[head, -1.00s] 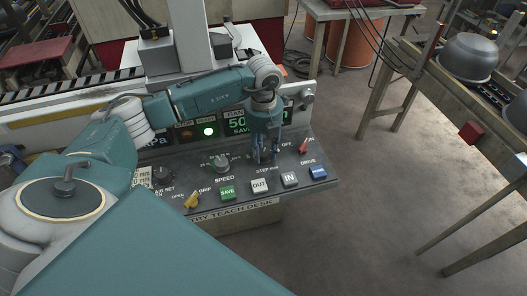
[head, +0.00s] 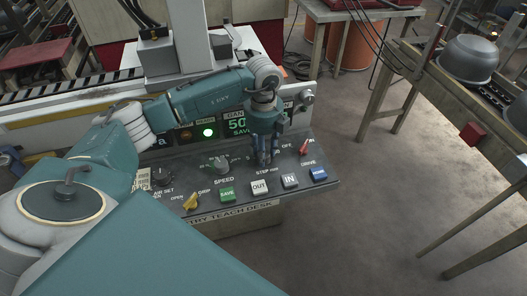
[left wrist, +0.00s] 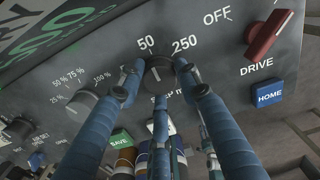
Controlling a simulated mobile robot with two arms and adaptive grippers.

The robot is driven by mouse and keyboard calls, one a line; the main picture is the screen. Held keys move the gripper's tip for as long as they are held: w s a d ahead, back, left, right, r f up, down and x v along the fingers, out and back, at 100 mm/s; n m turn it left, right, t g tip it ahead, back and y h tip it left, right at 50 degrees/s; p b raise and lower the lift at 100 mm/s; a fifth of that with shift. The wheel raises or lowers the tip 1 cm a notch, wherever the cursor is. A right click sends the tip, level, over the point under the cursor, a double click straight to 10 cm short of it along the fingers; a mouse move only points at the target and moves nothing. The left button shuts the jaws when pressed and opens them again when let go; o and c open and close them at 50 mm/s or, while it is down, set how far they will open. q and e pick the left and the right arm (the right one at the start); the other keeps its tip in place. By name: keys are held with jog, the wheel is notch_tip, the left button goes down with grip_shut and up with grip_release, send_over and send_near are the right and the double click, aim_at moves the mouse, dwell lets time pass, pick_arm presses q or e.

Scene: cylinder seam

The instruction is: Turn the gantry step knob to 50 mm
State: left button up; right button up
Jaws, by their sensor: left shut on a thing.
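The step knob (left wrist: 160,68) is dark and round, on the sloped panel of the teach desk (head: 240,205). In the left wrist view, labels 50 and 250 stand above it, with the STEP label partly hidden below. A pale mark shows on the knob, leaning toward the 50 side. My left gripper (head: 264,160) points down over the knob. Its blue fingers are shut around the knob, as the left wrist view (left wrist: 158,76) shows. In the head view the gripper hides the knob. My right gripper is out of view.
Close by are the red DRIVE switch (left wrist: 268,35), blue HOME button (left wrist: 267,93), speed knob (left wrist: 87,103), green SAVE button (head: 227,194), OUT button (head: 260,187) and IN button (head: 290,180).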

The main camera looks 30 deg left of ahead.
pick_arm(q)
jog(key=shift+w+r, duration=0.1)
jog(key=shift+r, duration=0.05)
jog(key=o, duration=1.2)
jog(key=shift+c, duration=0.2)
notch_tip(320, 180, up, 12)
